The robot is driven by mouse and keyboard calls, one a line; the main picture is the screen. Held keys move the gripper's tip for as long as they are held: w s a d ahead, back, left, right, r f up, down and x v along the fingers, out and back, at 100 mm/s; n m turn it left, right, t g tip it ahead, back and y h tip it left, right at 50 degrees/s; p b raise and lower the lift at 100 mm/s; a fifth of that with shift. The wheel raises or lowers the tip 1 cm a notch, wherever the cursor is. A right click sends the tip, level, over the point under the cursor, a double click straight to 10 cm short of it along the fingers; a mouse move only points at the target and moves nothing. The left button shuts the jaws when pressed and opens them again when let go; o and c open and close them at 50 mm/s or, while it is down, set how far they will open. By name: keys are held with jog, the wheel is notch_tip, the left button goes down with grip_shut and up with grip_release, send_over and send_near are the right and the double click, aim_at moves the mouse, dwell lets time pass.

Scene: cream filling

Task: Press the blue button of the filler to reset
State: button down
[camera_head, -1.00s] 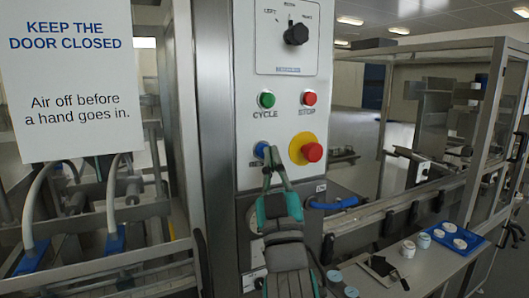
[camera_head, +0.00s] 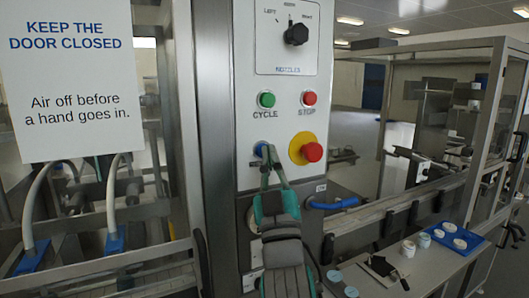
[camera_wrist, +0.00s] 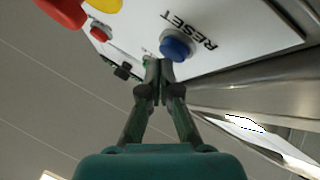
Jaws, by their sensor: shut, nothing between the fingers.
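The blue reset button (camera_head: 260,149) is low on the left of the filler's white control panel (camera_head: 285,75). It also shows in the wrist view as a blue dome (camera_wrist: 174,46) beside the word RESET. My gripper (camera_head: 268,152) is shut and empty. Its fingertips are at the button's right edge in the head view and cover part of it. In the wrist view my fingertips (camera_wrist: 158,64) overlap the near side of the button's rim. I cannot tell whether they touch it.
A red emergency knob (camera_head: 312,152) on a yellow plate sits close right of the button. The green cycle button (camera_head: 267,99), red stop button (camera_head: 309,98) and black selector (camera_head: 296,34) are above. A shelf with white jars (camera_head: 408,248) and a blue tray (camera_head: 474,240) is at lower right.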

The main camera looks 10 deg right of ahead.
jog(key=shift+w+a, duration=0.15)
jog(key=shift+w, duration=0.3)
dwell(0.6)
jog(key=shift+s, duration=0.1)
jog(key=shift+s+d, duration=0.25)
jog(key=shift+s, duration=0.5)
jog(key=s, duration=0.1)
jog(key=s+d, duration=0.1)
jog(key=s, duration=0.2)
jog(key=shift+s+d, duration=0.3)
jog(key=shift+s, duration=0.1)
dwell(0.7)
